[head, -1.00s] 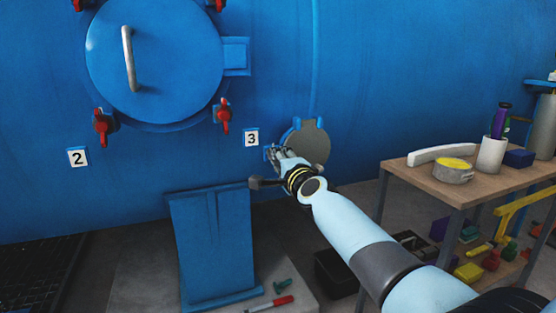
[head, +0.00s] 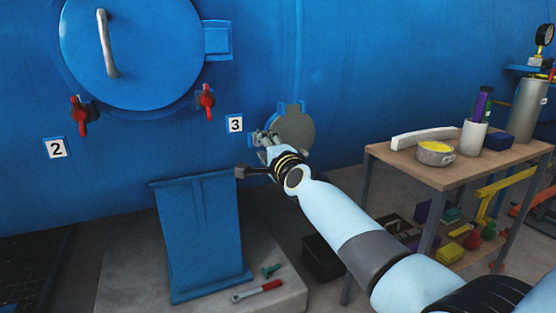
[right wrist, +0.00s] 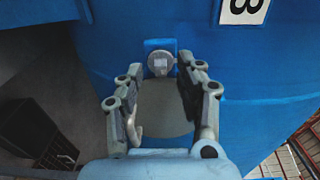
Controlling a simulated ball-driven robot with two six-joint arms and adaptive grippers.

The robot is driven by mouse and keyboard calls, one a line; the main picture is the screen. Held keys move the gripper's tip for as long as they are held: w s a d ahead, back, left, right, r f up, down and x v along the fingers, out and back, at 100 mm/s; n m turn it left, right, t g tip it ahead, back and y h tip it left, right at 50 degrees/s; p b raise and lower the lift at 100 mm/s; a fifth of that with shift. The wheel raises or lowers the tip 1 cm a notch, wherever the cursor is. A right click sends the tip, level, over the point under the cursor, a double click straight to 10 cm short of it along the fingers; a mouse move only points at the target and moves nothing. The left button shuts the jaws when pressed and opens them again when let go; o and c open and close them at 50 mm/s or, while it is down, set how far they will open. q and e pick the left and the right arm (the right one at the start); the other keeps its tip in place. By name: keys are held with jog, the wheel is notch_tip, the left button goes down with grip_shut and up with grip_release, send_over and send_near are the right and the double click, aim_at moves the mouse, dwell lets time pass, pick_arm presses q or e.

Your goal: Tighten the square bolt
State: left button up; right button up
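The square bolt (right wrist: 161,64) shows in the right wrist view as a grey round boss with a lighter square head, on a blue bracket of the vessel. My right gripper (right wrist: 168,78) is open, its fingers below and to either side of the bolt, with nothing between the tips. In the head view my right gripper (head: 264,138) is at the vessel wall, just right of the number 3 plate (head: 235,124), and hides the bolt. A grey round cover (head: 298,131) is beside it; it also shows behind the fingers in the wrist view (right wrist: 165,108). My left gripper is out of view.
The blue vessel has a round door (head: 140,55) with red clamps (head: 206,101). A cluttered wooden table (head: 465,173) stands right.

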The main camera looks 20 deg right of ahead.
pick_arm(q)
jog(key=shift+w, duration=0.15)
pick_arm(e)
jog(key=s, duration=1.1)
jog(key=shift+d, duration=0.25)
